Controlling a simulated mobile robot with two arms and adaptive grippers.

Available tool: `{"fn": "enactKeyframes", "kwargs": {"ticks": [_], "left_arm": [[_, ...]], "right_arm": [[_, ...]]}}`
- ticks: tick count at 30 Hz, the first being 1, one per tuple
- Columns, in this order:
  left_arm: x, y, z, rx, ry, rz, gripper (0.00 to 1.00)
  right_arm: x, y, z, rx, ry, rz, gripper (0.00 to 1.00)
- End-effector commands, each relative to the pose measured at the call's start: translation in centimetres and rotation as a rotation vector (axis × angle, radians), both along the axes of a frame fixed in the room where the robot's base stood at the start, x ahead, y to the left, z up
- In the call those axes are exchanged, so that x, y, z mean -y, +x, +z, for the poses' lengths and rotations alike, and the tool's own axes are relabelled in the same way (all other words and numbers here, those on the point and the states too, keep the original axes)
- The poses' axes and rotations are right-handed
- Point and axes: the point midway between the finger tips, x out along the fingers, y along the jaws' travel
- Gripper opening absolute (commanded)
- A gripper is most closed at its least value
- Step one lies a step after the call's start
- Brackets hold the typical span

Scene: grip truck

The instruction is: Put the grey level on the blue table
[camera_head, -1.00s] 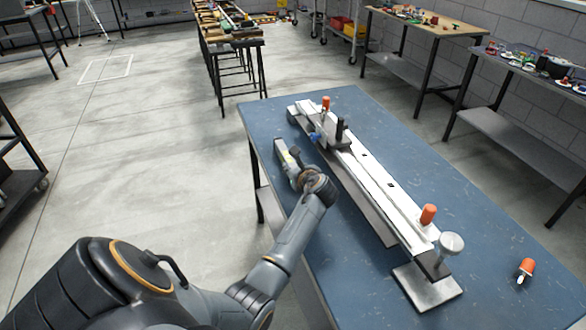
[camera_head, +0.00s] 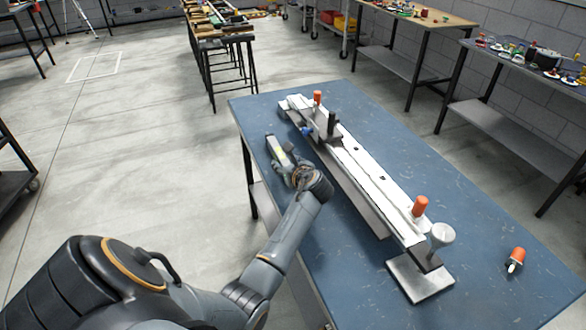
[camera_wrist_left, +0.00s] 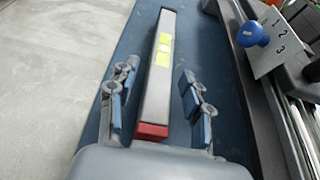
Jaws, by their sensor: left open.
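The grey level (camera_head: 278,150) is a bar with a yellow label, lying on the blue table (camera_head: 420,160) near its left edge. In the left wrist view the level (camera_wrist_left: 160,75) shows a yellow-green label and a red end, which is nearest to me. My left gripper (camera_head: 290,168) is over the near end of the level. Its blue-padded fingers, seen in the left wrist view (camera_wrist_left: 158,108), are open, one on each side of the level, with gaps on both sides. My right gripper is not in view.
A long white and grey fixture (camera_head: 365,180) with orange handles lies just right of the level, close to my left gripper. An orange-handled tool (camera_head: 515,259) lies at the table's right. Other tables (camera_head: 520,90) stand behind; the table's right half is mostly clear.

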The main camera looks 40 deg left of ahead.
Motion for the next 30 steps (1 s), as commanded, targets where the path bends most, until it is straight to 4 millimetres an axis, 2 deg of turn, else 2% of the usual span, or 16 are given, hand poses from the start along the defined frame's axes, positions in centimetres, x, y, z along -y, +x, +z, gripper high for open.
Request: {"fn": "enactKeyframes", "kwargs": {"ticks": [9, 15, 21, 30], "left_arm": [[5.7, -2.9, 2.7, 0.002, -0.002, -0.003, 0.49], [8.1, -4.2, 3.8, 0.001, 0.000, -0.002, 0.49], [8.9, -4.7, 4.2, 0.000, 0.000, -0.001, 0.49], [8.9, -4.7, 4.2, 0.000, 0.000, -0.001, 0.49]], "right_arm": [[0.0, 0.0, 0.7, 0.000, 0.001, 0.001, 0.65], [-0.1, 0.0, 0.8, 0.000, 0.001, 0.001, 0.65], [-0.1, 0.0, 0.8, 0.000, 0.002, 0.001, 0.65], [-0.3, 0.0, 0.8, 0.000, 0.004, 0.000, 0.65]]}}
